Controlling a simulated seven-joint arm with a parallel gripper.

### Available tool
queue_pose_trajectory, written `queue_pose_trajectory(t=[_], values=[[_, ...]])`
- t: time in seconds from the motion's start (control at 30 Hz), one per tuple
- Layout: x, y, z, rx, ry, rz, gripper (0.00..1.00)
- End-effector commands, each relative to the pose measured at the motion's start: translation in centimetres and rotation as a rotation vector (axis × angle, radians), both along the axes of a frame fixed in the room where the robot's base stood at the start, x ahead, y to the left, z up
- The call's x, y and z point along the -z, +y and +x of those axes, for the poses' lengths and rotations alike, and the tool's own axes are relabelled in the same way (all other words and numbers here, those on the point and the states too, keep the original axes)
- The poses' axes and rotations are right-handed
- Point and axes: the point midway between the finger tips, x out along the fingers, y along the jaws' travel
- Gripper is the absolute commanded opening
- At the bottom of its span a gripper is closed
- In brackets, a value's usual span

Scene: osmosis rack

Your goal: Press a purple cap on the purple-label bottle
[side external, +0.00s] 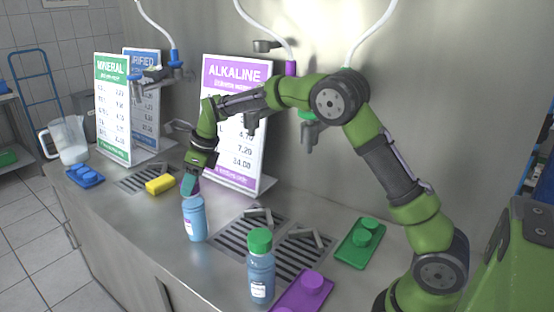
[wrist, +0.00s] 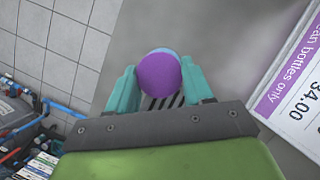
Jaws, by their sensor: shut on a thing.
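My gripper (side external: 190,185) has teal fingers and is shut on a purple cap, seen from above between the fingers in the wrist view (wrist: 159,75). The blue bottle with a purplish label (side external: 195,220) stands upright on the counter directly under my fingertips in the side view. A thin blue edge of it shows behind the cap in the wrist view (wrist: 163,51). The fingers hide the joint between cap and bottle, so I cannot tell whether the cap is seated. Another purple cap (side external: 312,281) sits on the purple tray (side external: 291,297) at the front.
A bottle with a green cap (side external: 260,266) stands at the front. The ALKALINE sign (side external: 240,120) stands close behind my gripper.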

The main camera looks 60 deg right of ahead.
Motion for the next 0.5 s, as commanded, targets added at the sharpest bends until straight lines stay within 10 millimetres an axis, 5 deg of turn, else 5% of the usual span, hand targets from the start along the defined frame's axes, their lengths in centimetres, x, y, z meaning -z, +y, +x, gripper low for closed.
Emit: queue_pose_trajectory(t=[0.4,0.43,0.5], values=[[0.53,0.01,-0.26,0.000,0.017,-0.001,0.22],[0.53,0.01,-0.26,0.000,0.017,-0.001,0.54],[0.48,0.01,-0.25,0.000,0.016,0.000,0.65]])
